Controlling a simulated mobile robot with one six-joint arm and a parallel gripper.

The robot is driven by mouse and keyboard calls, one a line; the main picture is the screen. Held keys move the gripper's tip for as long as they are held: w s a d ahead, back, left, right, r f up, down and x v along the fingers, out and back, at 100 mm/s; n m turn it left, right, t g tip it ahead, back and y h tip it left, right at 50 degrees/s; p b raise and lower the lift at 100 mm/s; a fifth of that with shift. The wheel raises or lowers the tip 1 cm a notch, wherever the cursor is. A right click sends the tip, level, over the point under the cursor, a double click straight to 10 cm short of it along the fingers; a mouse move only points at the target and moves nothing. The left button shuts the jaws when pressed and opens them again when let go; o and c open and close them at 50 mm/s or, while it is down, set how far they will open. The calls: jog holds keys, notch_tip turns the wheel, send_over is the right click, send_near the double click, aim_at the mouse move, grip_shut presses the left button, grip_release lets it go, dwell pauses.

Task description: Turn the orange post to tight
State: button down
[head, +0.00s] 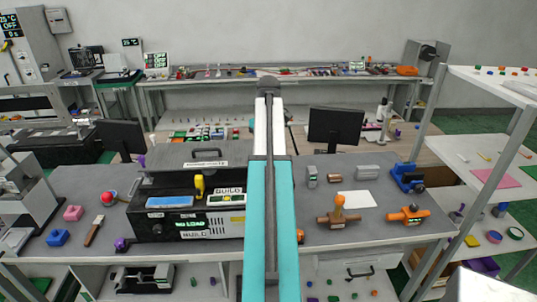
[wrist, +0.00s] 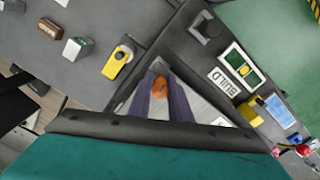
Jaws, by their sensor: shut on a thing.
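In the wrist view, my gripper (wrist: 163,92) is shut on the orange post (wrist: 158,84). Only the post's rounded orange top shows between the two dark purple-grey fingers. The fingers and wrist hide its lower part. It stands by the end of the dark machine that carries the BUILD label (wrist: 218,76). In the head view, my raised arm hides both the gripper and this post. No marking for tight can be read in either view.
The dark machine (head: 150,228) has a yellow lever (head: 199,187) and a NO LOAD display. A yellow fixture (wrist: 118,62) and a grey block (wrist: 76,47) stand near my gripper. An orange-knobbed brown fixture (head: 339,216) and an orange valve (head: 408,216) stand right of my arm.

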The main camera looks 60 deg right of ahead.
jog(key=shift+s, duration=0.1)
dwell(0.4)
jog(key=c, duration=1.6)
grip_release()
jog(key=shift+c, duration=0.2)
jog(key=shift+r, duration=0.15)
jog(key=shift+d+r+b, duration=0.1)
jog(key=shift+r+b, duration=0.3)
jog(key=shift+r, duration=0.4)
notch_tip(320, 180, up, 12)
jog(key=p, duration=0.2)
jog(key=shift+f, duration=0.1)
